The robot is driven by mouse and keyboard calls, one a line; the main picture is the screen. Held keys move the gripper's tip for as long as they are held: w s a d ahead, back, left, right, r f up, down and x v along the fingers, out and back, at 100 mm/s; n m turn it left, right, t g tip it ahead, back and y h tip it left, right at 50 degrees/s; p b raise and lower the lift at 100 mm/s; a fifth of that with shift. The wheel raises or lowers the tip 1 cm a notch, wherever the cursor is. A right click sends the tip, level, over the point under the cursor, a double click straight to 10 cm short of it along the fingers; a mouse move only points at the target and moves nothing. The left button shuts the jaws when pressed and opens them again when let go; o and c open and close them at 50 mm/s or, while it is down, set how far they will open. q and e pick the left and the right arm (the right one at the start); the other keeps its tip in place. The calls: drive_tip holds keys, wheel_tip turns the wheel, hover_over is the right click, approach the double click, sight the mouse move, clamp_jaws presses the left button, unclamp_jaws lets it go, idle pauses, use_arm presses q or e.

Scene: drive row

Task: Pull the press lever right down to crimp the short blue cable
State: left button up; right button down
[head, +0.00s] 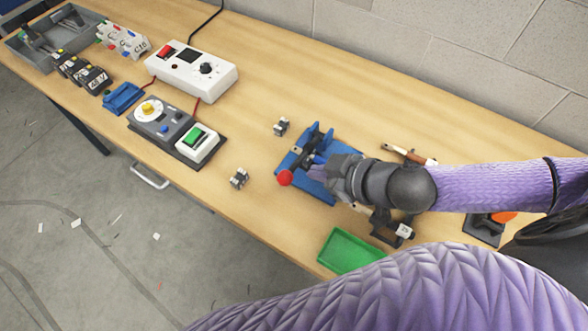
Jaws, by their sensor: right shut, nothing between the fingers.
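The blue press (323,190) stands on the bench in the middle of the head view. Its dark lever ends in a red ball knob (285,178), low at the press's left front side. My right gripper (319,168) comes in from the right over the press and hides part of it. Its fingers are shut and hold nothing. The fingertips are close to the press's dark upper parts and apart from the red knob; I cannot tell whether they touch the press. I cannot make out the short blue cable. My left gripper is out of view.
A green tray (350,251) lies at the front. A white control box (191,70) and a green-button unit (196,143) stand further left.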

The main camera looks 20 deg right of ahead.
hover_over(286, 185)
drive_tip(key=s+d, duration=0.1)
drive_tip(key=d, duration=0.1)
wheel_tip(286, 185, down, 4)
drive_tip(key=shift+n+t+h, duration=0.4)
drive_tip(key=shift+n+h, duration=0.1)
drive_tip(key=shift+a+f+b, duration=0.25)
drive_tip(key=shift+f+b, duration=0.45)
drive_tip(key=shift+f, duration=0.5)
drive_tip(key=shift+a+f+b, duration=0.25)
drive_tip(key=shift+f+b, duration=0.45)
drive_tip(key=shift+f, duration=0.55)
drive_tip(key=shift+a+f+b, duration=0.25)
drive_tip(key=shift+f+b, duration=0.45)
drive_tip(key=shift+f, duration=0.5)
drive_tip(key=shift+s+d, duration=0.1)
